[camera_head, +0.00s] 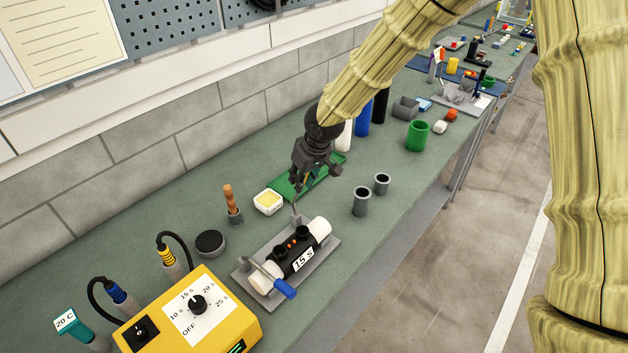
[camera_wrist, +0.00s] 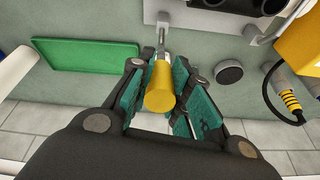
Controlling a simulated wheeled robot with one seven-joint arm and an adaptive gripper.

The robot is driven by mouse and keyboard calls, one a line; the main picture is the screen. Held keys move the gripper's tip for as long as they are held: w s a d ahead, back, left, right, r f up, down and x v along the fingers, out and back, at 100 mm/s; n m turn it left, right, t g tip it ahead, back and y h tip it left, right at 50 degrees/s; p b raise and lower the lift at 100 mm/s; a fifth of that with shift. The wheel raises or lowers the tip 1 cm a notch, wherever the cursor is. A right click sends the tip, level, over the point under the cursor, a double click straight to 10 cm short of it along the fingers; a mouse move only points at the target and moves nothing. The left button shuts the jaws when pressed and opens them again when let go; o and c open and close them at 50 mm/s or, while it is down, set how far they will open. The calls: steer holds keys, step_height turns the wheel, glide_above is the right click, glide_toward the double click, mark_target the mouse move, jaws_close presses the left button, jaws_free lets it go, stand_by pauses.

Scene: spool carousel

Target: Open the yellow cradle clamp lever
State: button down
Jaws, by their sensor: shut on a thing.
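The yellow clamp lever handle (camera_wrist: 160,88) sits between the finger pads of my gripper (camera_wrist: 163,78) in the wrist view, and the gripper is shut on it. Its metal rod (camera_wrist: 162,38) runs to the edge of the grey cradle (camera_wrist: 180,18). In the head view my gripper (camera_head: 304,188) is above the far side of the cradle (camera_head: 328,254), and the yellow handle is mostly hidden by the fingers. A white pipe (camera_head: 319,229) with a black fitting (camera_head: 283,262) marked 15 S lies in the cradle. A second lever with a blue handle (camera_head: 285,289) is at the near end.
A yellow control box (camera_head: 238,318) with cables stands at the front left. A green tray (camera_head: 290,188) lies behind my gripper. Two grey cups (camera_head: 361,201) stand to the right. A black round puck (camera_head: 210,242) and a white dish (camera_head: 268,206) are on the left.

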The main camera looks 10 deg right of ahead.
steer(key=w+a+g+h, duration=0.2)
steer(key=w+a+g, duration=0.1)
steer(key=w+a, duration=0.1)
steer(key=shift+w+a+r+h, duration=0.15)
steer(key=shift+w+a+h, duration=0.2)
steer(key=shift+w, duration=0.3)
steer(key=shift+d, duration=0.1)
